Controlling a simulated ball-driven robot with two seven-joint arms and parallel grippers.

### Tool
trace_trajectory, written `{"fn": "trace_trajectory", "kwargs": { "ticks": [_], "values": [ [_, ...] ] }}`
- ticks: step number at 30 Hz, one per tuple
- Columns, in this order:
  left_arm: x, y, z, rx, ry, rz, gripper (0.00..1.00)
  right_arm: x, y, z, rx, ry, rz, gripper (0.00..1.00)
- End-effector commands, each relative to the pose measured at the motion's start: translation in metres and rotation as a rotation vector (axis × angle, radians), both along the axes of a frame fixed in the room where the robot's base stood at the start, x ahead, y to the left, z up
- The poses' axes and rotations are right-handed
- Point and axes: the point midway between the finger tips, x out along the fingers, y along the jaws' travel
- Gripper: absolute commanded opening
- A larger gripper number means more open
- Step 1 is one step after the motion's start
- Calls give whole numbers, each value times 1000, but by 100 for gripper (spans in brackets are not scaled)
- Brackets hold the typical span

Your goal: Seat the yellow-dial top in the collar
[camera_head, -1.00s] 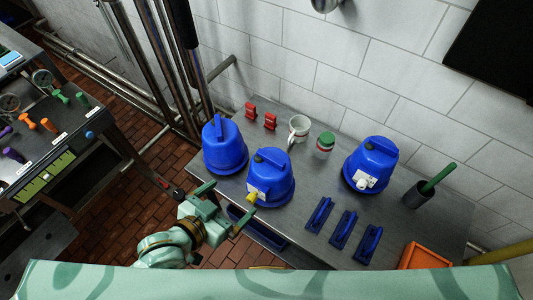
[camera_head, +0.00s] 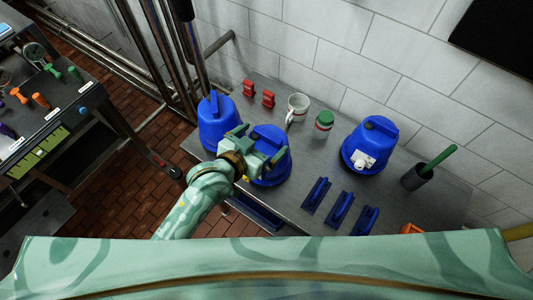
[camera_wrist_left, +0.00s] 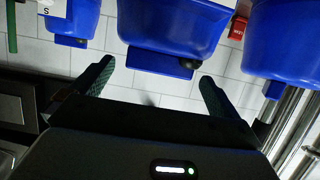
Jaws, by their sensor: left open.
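The blue top with the yellow dial (camera_head: 270,178) stands on the steel table, second from the left. My left gripper (camera_head: 258,143) is over it, open, with its fingers spread above the blue body; I cannot tell whether they touch it. My gripper and wrist hide most of its front, and only a small bit of yellow shows beside my wrist. In the left wrist view, a blue body (camera_wrist_left: 170,25) lies beyond the open fingers (camera_wrist_left: 152,85), with no dial visible. I cannot make out a collar. My right gripper is not in view.
Another blue top (camera_head: 217,125) stands close on the left, and one with a white dial (camera_head: 368,148) on the right. A mug (camera_head: 297,106), green-lidded jar (camera_head: 323,122) and red blocks (camera_head: 268,98) are behind. Blue handled pieces (camera_head: 340,208) line the front. A wall closes the back.

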Motion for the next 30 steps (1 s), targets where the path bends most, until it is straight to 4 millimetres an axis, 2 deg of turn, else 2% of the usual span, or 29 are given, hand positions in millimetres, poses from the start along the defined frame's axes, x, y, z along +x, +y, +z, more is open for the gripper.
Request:
{"fn": "trace_trajectory", "kwargs": {
  "ticks": [5,12,13,14,21,30],
  "values": [
    [18,-13,-10,-1,0,1,100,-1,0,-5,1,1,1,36],
    [20,-15,-11,0,0,1,100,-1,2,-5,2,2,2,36],
    [20,-15,-11,0,0,1,97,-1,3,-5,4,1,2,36],
    [20,-15,-11,0,0,1,89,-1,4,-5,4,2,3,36],
    [20,-14,-11,0,0,1,22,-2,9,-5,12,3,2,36],
    [21,-15,-8,-3,-2,2,21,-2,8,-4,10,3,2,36]
  ]
}}
